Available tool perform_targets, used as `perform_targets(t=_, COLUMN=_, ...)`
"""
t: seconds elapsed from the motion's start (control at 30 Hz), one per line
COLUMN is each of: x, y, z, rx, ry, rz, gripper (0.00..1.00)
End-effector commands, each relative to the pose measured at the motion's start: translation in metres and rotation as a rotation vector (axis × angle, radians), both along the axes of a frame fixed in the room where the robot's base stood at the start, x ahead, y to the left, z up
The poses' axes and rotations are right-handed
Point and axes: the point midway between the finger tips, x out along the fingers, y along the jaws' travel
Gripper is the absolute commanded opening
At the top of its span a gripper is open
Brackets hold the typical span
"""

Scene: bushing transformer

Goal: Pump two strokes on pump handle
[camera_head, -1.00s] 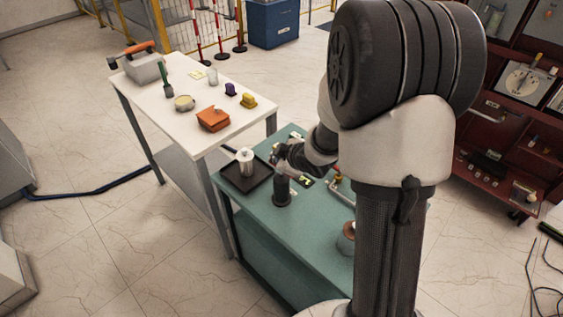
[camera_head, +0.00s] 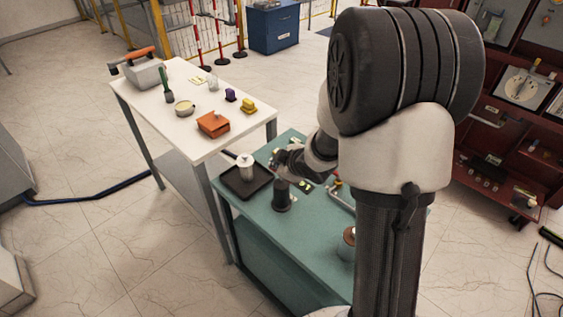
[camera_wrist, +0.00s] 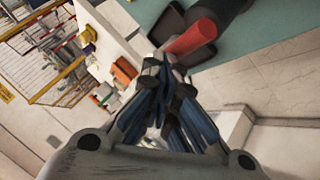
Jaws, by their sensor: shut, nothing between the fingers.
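My gripper shows in the wrist view (camera_wrist: 165,68) with its fingers together and nothing between them. In the head view my gripper (camera_head: 276,160) is above the green table, near the black tray. A red cylindrical grip (camera_wrist: 190,38) lies just beyond the fingertips in the wrist view, beside a dark cylindrical body; I take it for the pump handle, but cannot be sure. Whether the fingers touch it is unclear. A black upright cylinder (camera_head: 282,197) stands on the green table below my gripper in the head view. My arm hides part of the table.
The black tray (camera_head: 236,190) holds a pale cylinder (camera_head: 245,166). The green table (camera_head: 307,222) adjoins a white table (camera_head: 165,122) with an orange box (camera_head: 213,124) and several small items. A red cabinet (camera_head: 495,150) stands at the right. The floor at the left is mostly clear.

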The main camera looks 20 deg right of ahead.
Motion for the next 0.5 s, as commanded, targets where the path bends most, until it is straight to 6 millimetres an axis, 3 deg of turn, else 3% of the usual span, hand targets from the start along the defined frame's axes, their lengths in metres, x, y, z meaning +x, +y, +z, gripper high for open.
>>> perform_targets(t=0.5, x=-0.0015, y=-0.0002, z=-0.0097, rx=0.0, ry=0.006, rz=-0.001, gripper=0.0)
